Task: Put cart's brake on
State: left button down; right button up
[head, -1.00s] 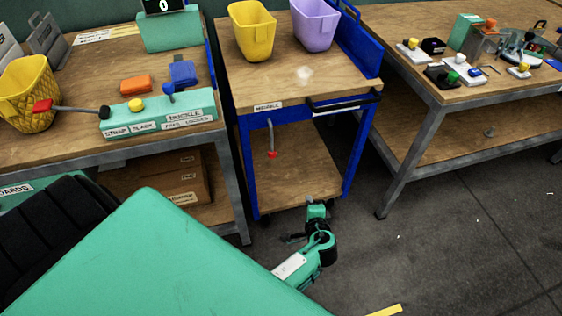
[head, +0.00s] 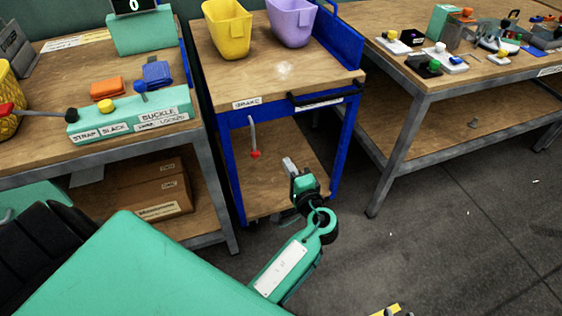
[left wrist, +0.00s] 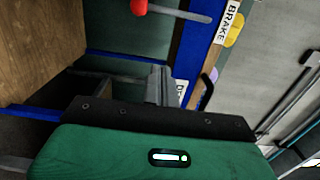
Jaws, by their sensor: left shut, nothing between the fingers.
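The cart (head: 225,130) has a blue frame, a wooden top and a lower wooden shelf. Its brake lever (head: 252,132), a grey rod with a red knob (head: 255,154), hangs down below the BRAKE label (head: 247,103). My left gripper (head: 289,164) is shut and empty, in front of the cart, right of and slightly below the red knob and apart from it. In the left wrist view, the shut fingers (left wrist: 158,84) point toward the cart; the red knob (left wrist: 139,6) is at the top edge and the BRAKE label (left wrist: 232,20) at upper right. My right gripper is not in view.
A yellow bin (head: 228,30) and a purple bin (head: 291,22) stand on the cart. A dark handle (head: 322,97) runs along its front edge. A left bench (head: 50,150) and a right bench (head: 440,85) flank the cart.

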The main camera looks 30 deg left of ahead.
aim_at(253, 138)
pick_arm(q)
jog(key=w+a, duration=0.2)
jog(key=a, duration=0.7)
jog(key=shift+w+a, duration=0.3)
jog(key=shift+a, duration=0.1)
